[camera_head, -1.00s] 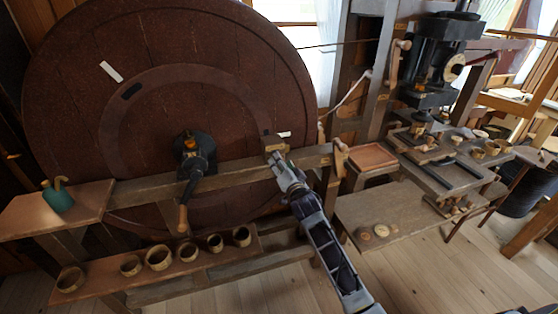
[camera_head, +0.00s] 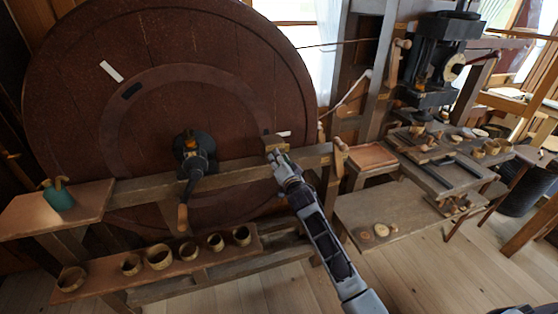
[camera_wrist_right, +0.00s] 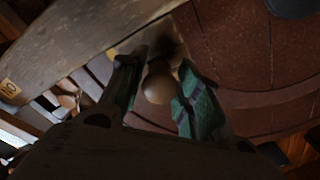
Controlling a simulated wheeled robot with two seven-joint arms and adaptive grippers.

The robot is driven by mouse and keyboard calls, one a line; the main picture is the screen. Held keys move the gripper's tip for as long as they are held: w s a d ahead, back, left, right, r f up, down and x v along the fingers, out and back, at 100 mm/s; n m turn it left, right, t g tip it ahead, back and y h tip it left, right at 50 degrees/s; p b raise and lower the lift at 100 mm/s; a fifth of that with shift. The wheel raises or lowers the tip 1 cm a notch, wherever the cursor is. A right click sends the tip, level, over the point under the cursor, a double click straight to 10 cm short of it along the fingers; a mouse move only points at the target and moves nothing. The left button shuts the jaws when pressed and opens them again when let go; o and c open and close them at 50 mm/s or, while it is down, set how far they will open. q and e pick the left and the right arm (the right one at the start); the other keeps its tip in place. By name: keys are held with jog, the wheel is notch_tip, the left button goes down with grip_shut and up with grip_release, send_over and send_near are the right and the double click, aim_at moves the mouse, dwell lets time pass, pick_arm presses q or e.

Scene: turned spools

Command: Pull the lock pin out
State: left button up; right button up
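The lock pin shows in the right wrist view as a round wooden knob (camera_wrist_right: 158,87), with its shaft side toward a pale wooden block. My right gripper (camera_wrist_right: 160,80) has its two green-padded fingers on either side of the knob. A narrow dark gap shows at the knob's left; the right finger lies very close to it. In the head view my right gripper (camera_head: 275,156) is at the small wooden block (camera_head: 272,142) on the beam in front of the big wheel, and it hides the pin. My left gripper is not in view.
The large dark red wheel (camera_head: 75,110) stands right behind the beam (camera_head: 150,189). A crank with a wooden handle (camera_head: 183,217) hangs left of the gripper. Several wooden cups (camera_head: 159,257) stand on a low shelf. A press (camera_head: 432,60) and bench stand at the right.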

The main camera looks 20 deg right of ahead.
grip_shut()
jog(key=shift+s, duration=0.1)
jog(key=s+p, duration=0.1)
jog(key=s, duration=0.2)
jog(key=shift+f, duration=0.15)
dwell(0.4)
